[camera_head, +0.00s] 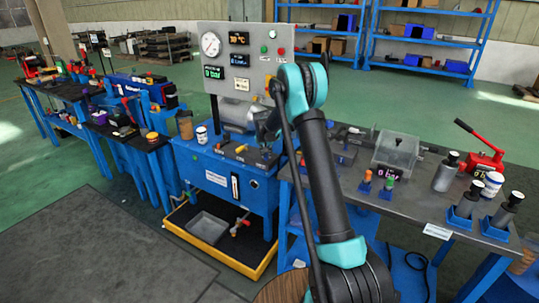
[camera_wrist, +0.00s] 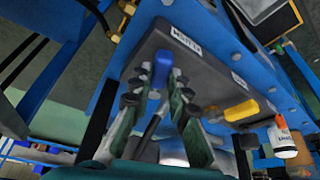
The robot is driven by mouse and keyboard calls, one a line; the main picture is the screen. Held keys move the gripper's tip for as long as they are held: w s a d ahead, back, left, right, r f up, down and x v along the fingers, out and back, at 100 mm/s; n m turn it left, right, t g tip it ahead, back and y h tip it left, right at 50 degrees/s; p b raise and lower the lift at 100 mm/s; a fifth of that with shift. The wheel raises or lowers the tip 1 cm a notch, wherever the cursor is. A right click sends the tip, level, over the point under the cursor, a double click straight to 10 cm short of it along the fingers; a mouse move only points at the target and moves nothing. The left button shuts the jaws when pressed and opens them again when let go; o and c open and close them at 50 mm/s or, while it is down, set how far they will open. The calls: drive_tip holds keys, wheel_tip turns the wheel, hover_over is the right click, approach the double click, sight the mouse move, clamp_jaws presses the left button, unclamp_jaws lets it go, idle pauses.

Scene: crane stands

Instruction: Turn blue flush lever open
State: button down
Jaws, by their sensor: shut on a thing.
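The blue flush lever (camera_wrist: 163,60) stands on the dark top plate of the blue bench, beside a white label (camera_wrist: 187,43). My gripper (camera_wrist: 160,80) has its two fingers on either side of the lever and is shut on it. The lever's top shows between and above the fingertips, and its lower part is hidden by the fingers. In the head view my gripper (camera_head: 266,130) is over the bench's top, and my own arm and wrist hide the lever there.
A yellow lever (camera_wrist: 242,110) lies on the same plate to the right. A white can (camera_wrist: 284,140) is at the right edge. In the head view, a grey gauge panel (camera_head: 240,60) rises behind the bench, and a crowded dark table (camera_head: 420,210) stands at the right.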

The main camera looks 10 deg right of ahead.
drive_tip(key=shift+w+a+m+g+h, duration=0.2)
drive_tip(key=shift+a+m+h, duration=0.3)
drive_tip(key=shift+m, duration=0.65)
drive_tip(key=shift+w+a+m+g+h, duration=0.1)
drive_tip(key=shift+w+a+m+h, duration=0.2)
drive_tip(key=shift+a+m, duration=0.6)
drive_tip(key=shift+d+m, duration=0.25)
drive_tip(key=shift+m, duration=0.1)
drive_tip(key=c, duration=1.4)
unclamp_jaws()
drive_tip(key=shift+c, duration=0.2)
drive_tip(key=v, duration=1.2)
